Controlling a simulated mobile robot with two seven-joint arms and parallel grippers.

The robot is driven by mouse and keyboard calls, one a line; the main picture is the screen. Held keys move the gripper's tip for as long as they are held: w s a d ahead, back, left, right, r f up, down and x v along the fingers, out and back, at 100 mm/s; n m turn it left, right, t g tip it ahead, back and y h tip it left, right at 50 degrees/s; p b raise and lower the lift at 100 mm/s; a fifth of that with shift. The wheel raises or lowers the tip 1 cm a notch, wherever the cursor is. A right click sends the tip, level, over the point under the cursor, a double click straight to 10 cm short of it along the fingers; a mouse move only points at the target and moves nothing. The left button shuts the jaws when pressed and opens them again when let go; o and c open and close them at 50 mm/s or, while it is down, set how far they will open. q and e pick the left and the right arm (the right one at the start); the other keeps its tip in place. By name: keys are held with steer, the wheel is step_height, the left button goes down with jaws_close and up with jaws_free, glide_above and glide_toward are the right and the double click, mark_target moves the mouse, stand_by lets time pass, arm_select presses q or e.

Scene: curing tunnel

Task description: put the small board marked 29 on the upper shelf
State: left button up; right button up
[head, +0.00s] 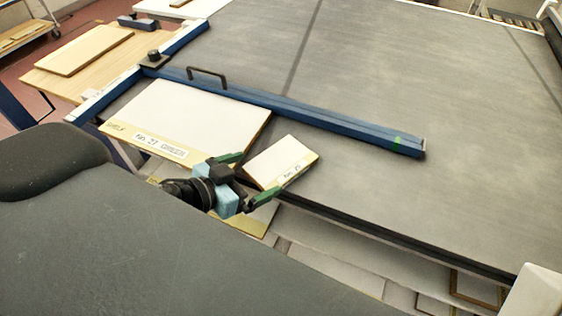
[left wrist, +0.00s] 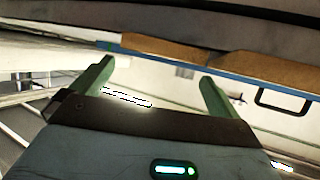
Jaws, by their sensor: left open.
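The small board (head: 281,158) is white with a tan front edge and a label that is too small to read surely. It lies on the grey belt's near edge. My left gripper (head: 250,180) is open, its green fingers close to the board's near left end; I cannot tell whether they touch it. In the left wrist view my left gripper (left wrist: 155,72) shows its fingers apart with nothing clamped. A tan board edge (left wrist: 165,46), likely the small board's, lies beyond them. I cannot make out the upper shelf surely. My right gripper is not in view.
A larger white board (head: 195,115) with a tan labelled edge lies left of the small one. A blue bar (head: 300,112) with a black handle (head: 207,73) crosses the belt behind both. The belt (head: 420,60) beyond is clear. Flat boards (head: 320,262) lie below the belt.

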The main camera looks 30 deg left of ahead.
mark_target(277, 164)
arm_select(q)
steer(key=shift+w+d+f, duration=0.15)
steer(key=shift+w+d, duration=0.05)
steer(key=shift+w, duration=0.3)
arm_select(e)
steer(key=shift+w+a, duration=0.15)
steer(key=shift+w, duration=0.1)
arm_select(q)
steer(key=shift+w, duration=0.1)
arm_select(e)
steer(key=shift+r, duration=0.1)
arm_select(q)
steer(key=shift+w+d+f, duration=0.1)
steer(key=shift+w, duration=0.2)
steer(key=x, duration=0.3)
steer(key=shift+w+d+f, duration=0.25)
steer(key=shift+w+f, duration=0.1)
steer(key=shift+w, duration=0.25)
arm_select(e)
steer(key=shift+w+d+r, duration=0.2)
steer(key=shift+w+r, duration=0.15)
arm_select(q)
steer(key=c, duration=0.7)
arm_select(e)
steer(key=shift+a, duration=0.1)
arm_select(q)
steer(key=shift+r, duration=0.1)
steer(key=shift+c, duration=0.2)
